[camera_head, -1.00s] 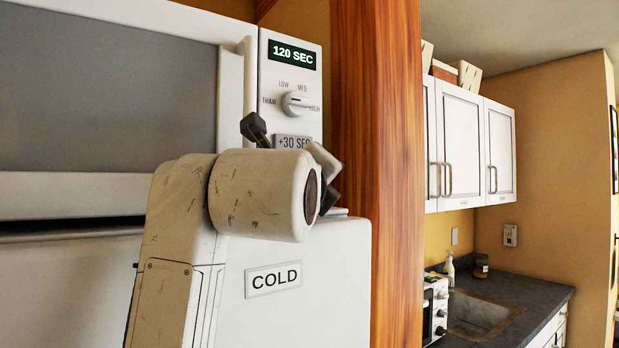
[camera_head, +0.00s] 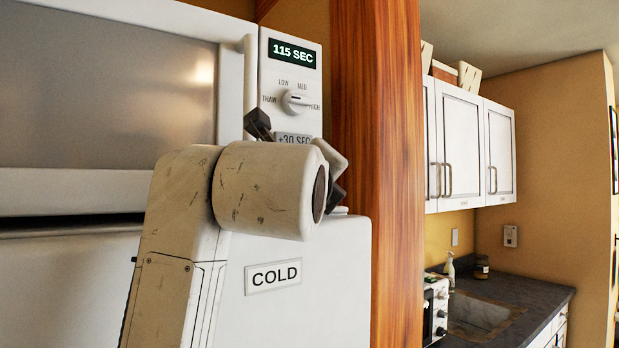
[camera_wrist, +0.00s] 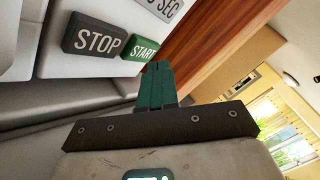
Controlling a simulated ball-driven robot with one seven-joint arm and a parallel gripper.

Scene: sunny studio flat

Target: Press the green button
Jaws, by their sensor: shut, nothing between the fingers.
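The green START button (camera_wrist: 138,49) is on the white microwave panel in the wrist view, beside the dark STOP button (camera_wrist: 95,36). My gripper (camera_wrist: 160,68) is shut and empty, its teal fingertips just below and right of the green button. I cannot tell whether they touch it. In the head view, my arm hides both buttons. The microwave's display (camera_head: 294,53) reads 115 SEC, and its door window (camera_head: 110,95) glows.
The dial (camera_head: 296,102) and the +30 SEC button (camera_head: 293,138) are above my wrist. A white unit marked COLD (camera_head: 340,280) is below. A wooden post (camera_head: 375,170) stands close on the right, with a sink counter (camera_head: 525,290) beyond.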

